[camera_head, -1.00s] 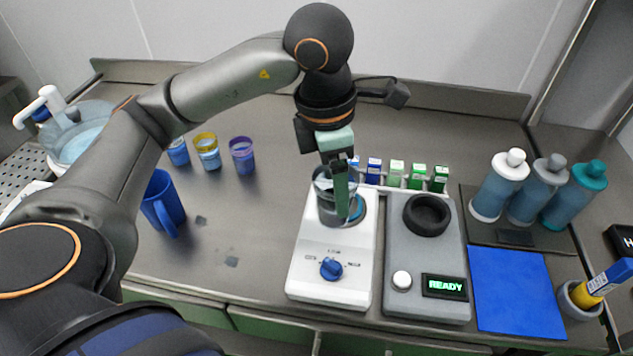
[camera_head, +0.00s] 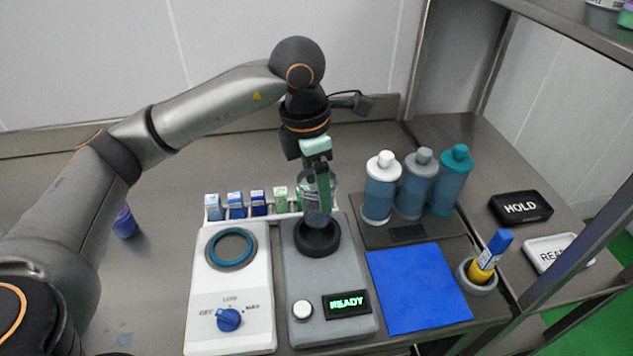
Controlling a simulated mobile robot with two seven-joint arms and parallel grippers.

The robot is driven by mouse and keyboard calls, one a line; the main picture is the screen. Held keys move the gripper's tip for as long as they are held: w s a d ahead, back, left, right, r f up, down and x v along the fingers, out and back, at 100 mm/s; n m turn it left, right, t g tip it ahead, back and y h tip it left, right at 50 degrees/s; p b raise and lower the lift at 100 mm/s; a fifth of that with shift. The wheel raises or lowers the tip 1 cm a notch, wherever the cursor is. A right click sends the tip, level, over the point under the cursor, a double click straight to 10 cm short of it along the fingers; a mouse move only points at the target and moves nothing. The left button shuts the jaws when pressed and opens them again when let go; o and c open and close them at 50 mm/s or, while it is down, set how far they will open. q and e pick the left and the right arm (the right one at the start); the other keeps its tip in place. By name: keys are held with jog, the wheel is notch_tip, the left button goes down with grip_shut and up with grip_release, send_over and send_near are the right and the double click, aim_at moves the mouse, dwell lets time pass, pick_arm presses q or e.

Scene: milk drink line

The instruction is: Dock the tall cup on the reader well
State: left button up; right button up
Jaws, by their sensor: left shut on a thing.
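My left gripper (camera_head: 319,180) points down and is shut on the tall cup (camera_head: 312,209), a clear, greyish cylinder. The cup is upright over the black ring of the reader well (camera_head: 317,238) on the grey reader (camera_head: 334,271). Its lower end meets the ring in the picture; whether it is seated inside or just above, I cannot tell. The gripper's fingers hide part of the cup. The reader's display (camera_head: 346,304) reads READY. My right gripper is not in view.
Left of the reader stands a white device (camera_head: 232,280) with an empty blue ring (camera_head: 231,249) and a blue knob. A rack of small boxes (camera_head: 258,203) is close behind. Pump-less bottles (camera_head: 381,188) stand right, behind a blue mat (camera_head: 417,287). A marker (camera_head: 490,257) stands in a holder.

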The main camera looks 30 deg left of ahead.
aim_at(317, 209)
pick_arm(q)
jog(key=shift+f+b, duration=1.5)
jog(key=shift+f, duration=0.95)
jog(key=shift+f+b, duration=0.6)
jog(key=shift+b, duration=0.2)
jog(key=o, duration=1.2)
jog(key=shift+c, duration=0.2)
